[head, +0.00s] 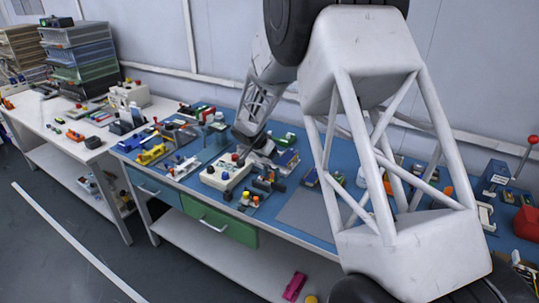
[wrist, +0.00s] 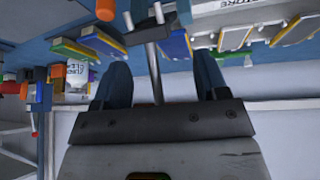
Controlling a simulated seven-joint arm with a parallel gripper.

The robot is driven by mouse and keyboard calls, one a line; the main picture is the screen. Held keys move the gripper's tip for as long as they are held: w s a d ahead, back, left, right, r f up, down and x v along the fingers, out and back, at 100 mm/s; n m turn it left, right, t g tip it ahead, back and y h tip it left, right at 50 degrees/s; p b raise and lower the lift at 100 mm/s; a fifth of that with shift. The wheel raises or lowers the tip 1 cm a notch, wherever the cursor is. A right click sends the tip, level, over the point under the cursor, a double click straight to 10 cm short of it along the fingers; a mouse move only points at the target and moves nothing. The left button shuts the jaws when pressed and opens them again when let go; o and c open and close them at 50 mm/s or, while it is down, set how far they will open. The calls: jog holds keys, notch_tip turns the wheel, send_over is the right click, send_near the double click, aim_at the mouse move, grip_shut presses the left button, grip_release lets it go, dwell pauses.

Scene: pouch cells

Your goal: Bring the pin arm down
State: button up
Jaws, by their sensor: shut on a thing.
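My gripper (wrist: 160,75) shows in the wrist view as two dark blue fingers on either side of a thin grey metal rod (wrist: 154,72). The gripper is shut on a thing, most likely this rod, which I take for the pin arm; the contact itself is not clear. The rod runs up the picture between the fingers towards pale round pins (wrist: 157,14). In the head view my gripper (head: 246,138) is small and dark, low over the middle of the blue bench, among small fixtures. The pin arm cannot be made out there.
The blue bench (head: 300,208) is crowded with small parts. A white box with knobs (head: 226,176) stands in front of my gripper. A blue-grey fixture (head: 285,161) is close to its right. A white bottle (wrist: 77,75) is left of the fingers in the wrist view.

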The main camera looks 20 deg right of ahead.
jog(key=shift+s+a+f+t+h, duration=0.15)
jog(key=shift+s+a+t+h, duration=0.2)
jog(key=shift+t+h, duration=0.25)
jog(key=shift+s+a+f+t+h, duration=0.1)
jog(key=shift+s+a+t+h, duration=0.1)
jog(key=shift+s+t+h, duration=0.4)
jog(key=shift+s+a+f+m+t+h, duration=0.2)
jog(key=shift+a+f+m+t+h, duration=0.15)
jog(key=shift+h, duration=0.35)
jog(key=shift+f, duration=0.15)
jog(key=o, duration=1.3)
jog(key=shift+a, duration=0.1)
jog(key=shift+a, duration=0.1)
jog(key=shift+s+a+r, duration=0.2)
jog(key=shift+a+r, duration=0.1)
jog(key=shift+r, duration=0.05)
jog(key=v, duration=0.6)
jog(key=shift+s+a+r, duration=0.2)
jog(key=shift+s, duration=0.05)
